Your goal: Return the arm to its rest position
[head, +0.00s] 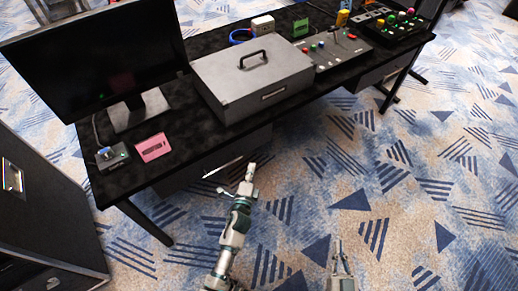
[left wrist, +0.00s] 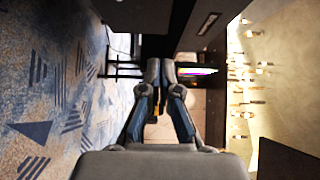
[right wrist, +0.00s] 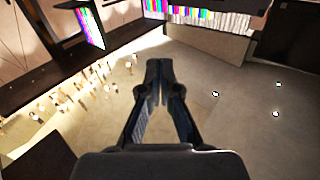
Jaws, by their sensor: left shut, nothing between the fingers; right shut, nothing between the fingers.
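My left arm reaches up from the bottom of the head view, and its gripper (head: 250,170) is in front of the black desk's front edge. In the left wrist view its fingers (left wrist: 161,68) are together with nothing between them. My right gripper (head: 338,246) is lower and further right in the head view, over the carpet and apart from the desk. In the right wrist view its fingers (right wrist: 158,68) are together and empty.
The black desk (head: 195,143) carries a monitor (head: 95,55), a grey case (head: 250,80), a pink card (head: 152,147) and control panels (head: 335,48). A drawer handle (head: 222,168) is left of my left gripper. A dark cabinet (head: 40,215) stands at lower left. Carpet (head: 420,190) is clear at right.

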